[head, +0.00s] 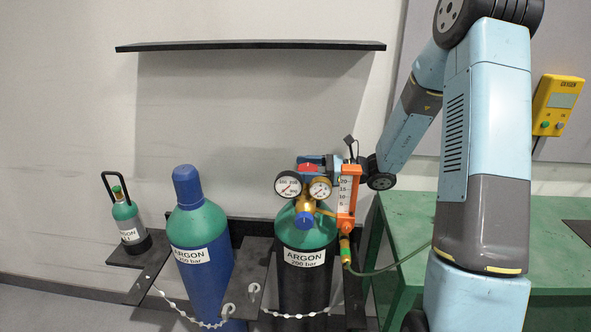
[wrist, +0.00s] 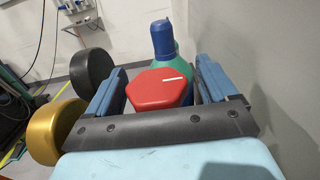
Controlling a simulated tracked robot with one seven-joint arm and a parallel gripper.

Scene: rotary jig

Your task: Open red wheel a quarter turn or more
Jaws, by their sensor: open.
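The red wheel (wrist: 160,90) is a faceted red knob with a white mark on its top, and it fills the space between my fingers in the wrist view. In the head view the red wheel (head: 307,163) shows small on top of the regulator, above the black argon cylinder (head: 303,285). My gripper (wrist: 160,68) is open, with one blue finger on each side of the wheel. A gap shows on the left; contact on the right cannot be told. In the head view my gripper is small and partly hidden at the regulator.
Two pressure gauges (head: 288,184) (head: 320,188) and an orange flowmeter (head: 346,197) sit close to the wheel. A blue cylinder (head: 203,265) stands left, with a small green cylinder (head: 127,215) farther left. A black shelf (head: 250,45) hangs above. A green bench (head: 405,225) is at right.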

